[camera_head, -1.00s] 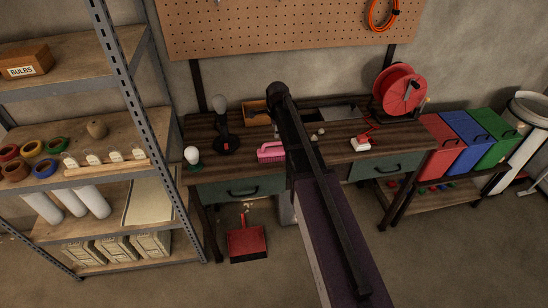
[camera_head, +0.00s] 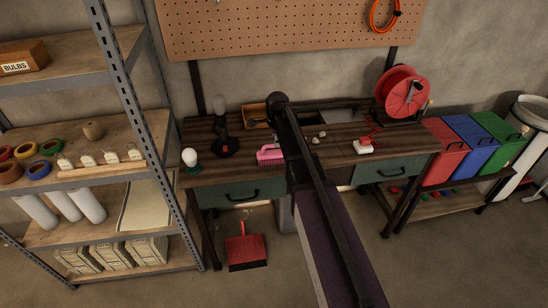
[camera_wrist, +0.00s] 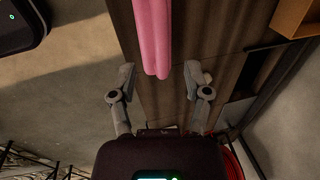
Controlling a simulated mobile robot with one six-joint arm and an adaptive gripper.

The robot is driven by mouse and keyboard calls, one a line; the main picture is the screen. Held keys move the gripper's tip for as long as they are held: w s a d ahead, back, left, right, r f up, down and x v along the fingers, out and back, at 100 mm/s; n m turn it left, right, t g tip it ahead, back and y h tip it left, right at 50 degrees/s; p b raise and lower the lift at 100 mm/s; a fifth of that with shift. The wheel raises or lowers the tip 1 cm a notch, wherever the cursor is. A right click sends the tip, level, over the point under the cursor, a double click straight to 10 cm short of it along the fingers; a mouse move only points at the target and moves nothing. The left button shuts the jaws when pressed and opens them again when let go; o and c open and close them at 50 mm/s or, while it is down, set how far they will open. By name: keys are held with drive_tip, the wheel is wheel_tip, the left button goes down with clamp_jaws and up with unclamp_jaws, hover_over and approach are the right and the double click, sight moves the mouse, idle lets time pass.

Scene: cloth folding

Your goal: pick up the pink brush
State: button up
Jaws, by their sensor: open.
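The pink brush (camera_head: 270,155) lies on the dark wooden workbench (camera_head: 215,172) near its front edge, just left of my arm in the head view. In the wrist view, the pink brush (camera_wrist: 151,35) reaches down from the top edge, its lower end just above the space between my fingers. My gripper (camera_wrist: 160,80) is open, with one finger on each side and nothing between them. The brush looks clear of both fingers. The gripper's fingers are hidden behind my arm in the head view.
A black stand (camera_head: 222,145) and a white bulb (camera_head: 190,157) stand left of the brush. A wooden box (camera_head: 254,113) is behind it. A red cable reel (camera_head: 405,92) and a red-and-white item (camera_head: 364,146) are to the right. A metal shelf (camera_head: 135,100) stands at the left.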

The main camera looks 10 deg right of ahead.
sight(275, 153)
drive_tip(key=shift+w+d+f+b, duration=0.1)
drive_tip(key=shift+w+f+b, duration=0.1)
drive_tip(key=shift+f+b, duration=0.65)
drive_tip(key=shift+w+f+b, duration=0.2)
drive_tip(key=shift+f+b, duration=0.65)
drive_tip(key=shift+w+d+f+b, duration=0.1)
drive_tip(key=shift+w+f+b, duration=0.1)
drive_tip(key=shift+f+b, duration=0.65)
clamp_jaws()
